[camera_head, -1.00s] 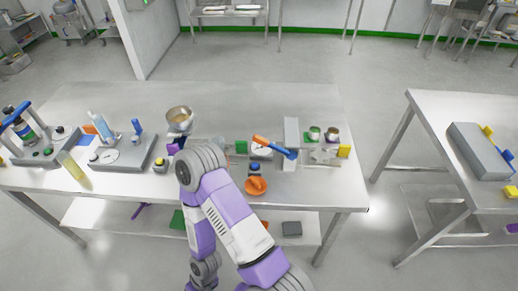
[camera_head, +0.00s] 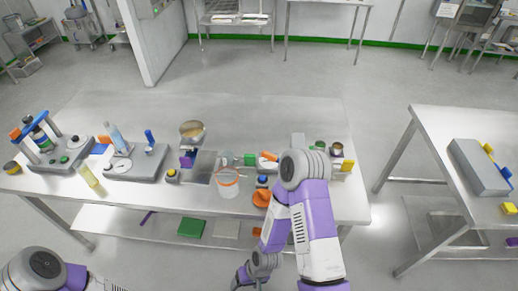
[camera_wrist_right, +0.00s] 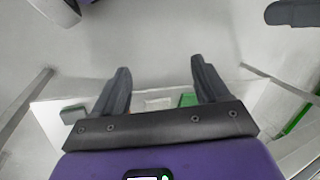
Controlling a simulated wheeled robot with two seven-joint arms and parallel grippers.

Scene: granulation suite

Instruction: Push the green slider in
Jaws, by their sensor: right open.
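A small green block (camera_head: 250,159) stands on the long steel table in the head view, right of the clear orange-rimmed beaker (camera_head: 228,185). It may be the green slider; I cannot tell whether it sits in a guide. My right arm bends over the table's front edge. My right gripper (camera_head: 240,279) hangs low in front of the table, well apart from the block. In the right wrist view, its two dark fingers (camera_wrist_right: 158,90) are spread with nothing between them. My left gripper is out of view; only a left arm link shows.
A yellow piece (camera_head: 348,165) and small jars stand at the table's right end, partly behind my arm. A metal bowl (camera_head: 192,130) and an orange knob (camera_head: 262,198) are nearby. The lower shelf holds a green tray (camera_head: 191,228). The table's back is clear.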

